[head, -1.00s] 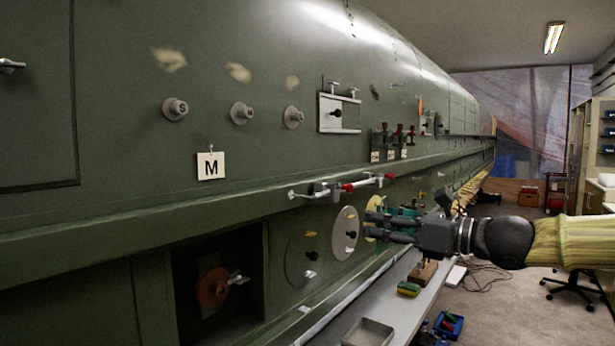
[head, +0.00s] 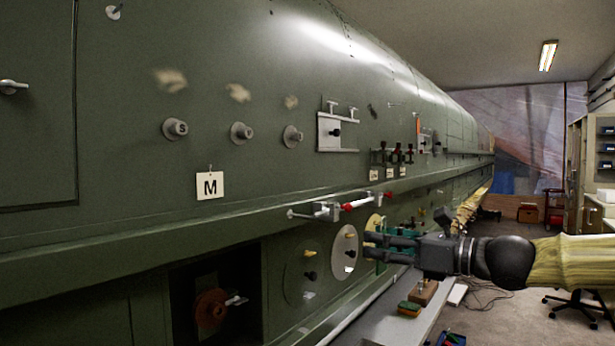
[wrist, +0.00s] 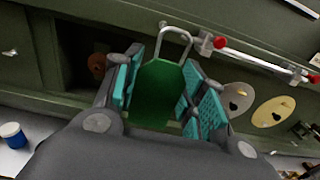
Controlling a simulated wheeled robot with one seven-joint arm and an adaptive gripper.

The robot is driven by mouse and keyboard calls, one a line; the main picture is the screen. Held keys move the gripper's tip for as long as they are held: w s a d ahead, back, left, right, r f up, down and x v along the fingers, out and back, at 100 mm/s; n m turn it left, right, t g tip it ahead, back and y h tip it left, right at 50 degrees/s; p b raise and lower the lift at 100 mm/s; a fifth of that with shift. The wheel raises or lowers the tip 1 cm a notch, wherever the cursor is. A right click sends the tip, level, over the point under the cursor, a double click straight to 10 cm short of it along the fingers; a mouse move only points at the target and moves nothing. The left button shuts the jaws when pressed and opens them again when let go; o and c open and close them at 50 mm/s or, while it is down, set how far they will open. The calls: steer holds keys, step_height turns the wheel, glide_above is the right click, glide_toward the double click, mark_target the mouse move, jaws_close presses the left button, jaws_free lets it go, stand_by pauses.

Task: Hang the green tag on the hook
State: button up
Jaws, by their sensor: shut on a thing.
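My gripper (head: 370,246) is in front of the lower fuselage wall in the head view. In the wrist view my gripper (wrist: 165,82) is shut on the green tag (wrist: 158,92), which sits between its teal pads. A silver wire loop (wrist: 175,38) stands out from the tag's far end, near a red-and-silver rod. The tag cannot be made out clearly in the head view. A small hook-like peg (head: 113,13) sticks out of the green wall at the upper left. I cannot tell whether it is the task's hook.
A white M card (head: 210,185) hangs on the wall. Grey round knobs (head: 174,129) and a red-and-silver rod (head: 352,205) project from it. An open recess (head: 250,275) and round discs (head: 344,252) lie lower. A bench (head: 385,318) runs below; floor at right is partly clear.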

steer(key=s+a+r+h+p, duration=0.1)
steer(key=s+a+r+p, duration=0.2)
steer(key=a+r, duration=0.7)
steer(key=s+a+r+p, duration=0.35)
steer(key=a+r, duration=0.45)
steer(key=r, duration=0.5)
steer(key=g+h+p, duration=0.1)
steer(key=p, duration=0.2)
glide_toward(112, 45)
steer(key=shift+r+x, duration=0.25)
steer(key=shift+x, duration=1)
steer(key=shift+r+x, duration=0.2)
steer(key=shift+x, duration=1)
steer(key=shift+w+a+f, duration=0.55)
steer(key=shift+a, duration=0.05)
steer(key=shift+b, duration=0.3)
steer(key=o, duration=0.9)
